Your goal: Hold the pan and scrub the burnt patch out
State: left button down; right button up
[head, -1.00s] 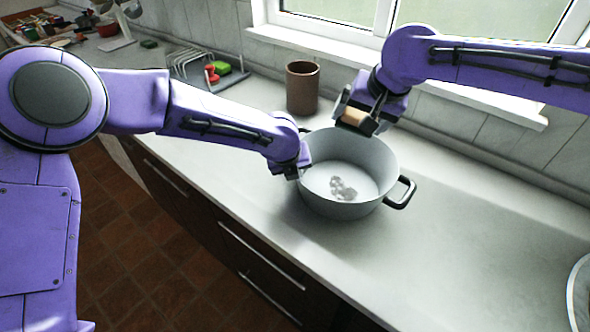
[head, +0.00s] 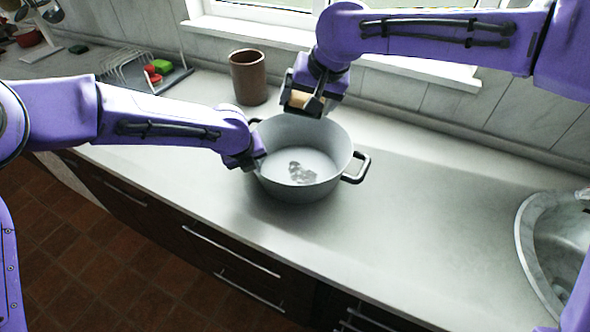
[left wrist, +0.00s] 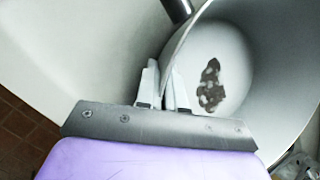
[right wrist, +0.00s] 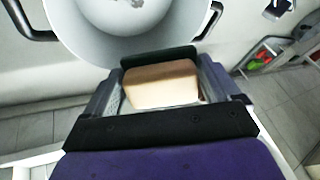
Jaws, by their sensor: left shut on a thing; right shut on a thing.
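The pan is a grey enamel pot (head: 322,188) with dark side handles, upright on the counter. A dark burnt patch (head: 301,173) lies on its inside floor; the patch also shows in the left wrist view (left wrist: 211,86). My left gripper (head: 256,163) is shut on the pot's rim at the left; the left wrist view shows the wall between its fingers. My right gripper (right wrist: 160,84) is shut on a tan sponge (right wrist: 163,86) with a dark green face. The sponge (head: 301,99) is at the pot's far side, above the rim and apart from the burnt patch.
A brown cup (head: 248,77) stands behind the pot. A dish rack (head: 128,70) with a red thing (head: 153,77) and a green thing (head: 162,66) is farther left. A metal sink (head: 532,236) is at the right. The counter between pot and sink is clear.

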jog(key=a+f+n+g, duration=0.1)
jog(key=f+n, duration=0.2)
jog(key=f, duration=0.3)
jog(key=w+a+f+n+g+h, duration=0.1)
jog(key=f+n+g, duration=0.1)
jog(key=f, duration=0.5)
jog(key=a+f+n+g, duration=0.2)
jog(key=f+n, duration=0.2)
jog(key=f, duration=0.2)
jog(key=shift+w+f, duration=0.2)
jog(key=shift+f, duration=0.6)
